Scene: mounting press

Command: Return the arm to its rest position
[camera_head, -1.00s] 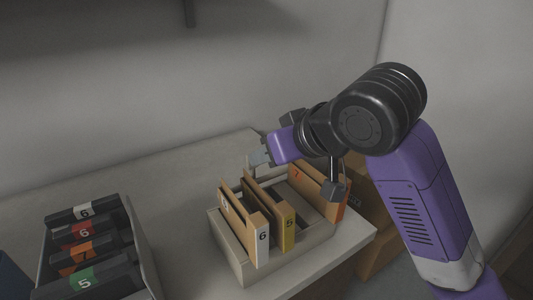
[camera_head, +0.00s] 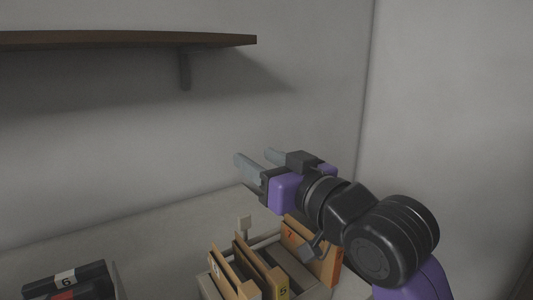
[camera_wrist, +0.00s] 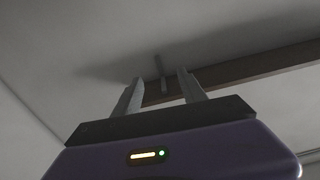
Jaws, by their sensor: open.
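My gripper (camera_head: 258,162) is in the head view, right of the middle, raised above the light tabletop and pointing left. Its two grey fingers are apart with nothing between them. In the wrist view my gripper (camera_wrist: 157,86) is also open and empty, with only wall and the shelf's underside beyond it. My purple and black arm comes in from the lower right and covers part of the box below.
A pale box (camera_head: 207,288) with several tan numbered folders stands below my gripper. A dark numbered case (camera_head: 66,282) is at the lower left. A brown wall shelf (camera_head: 120,40) with a bracket (camera_head: 184,70) is at the upper left. The wall area at upper right is clear.

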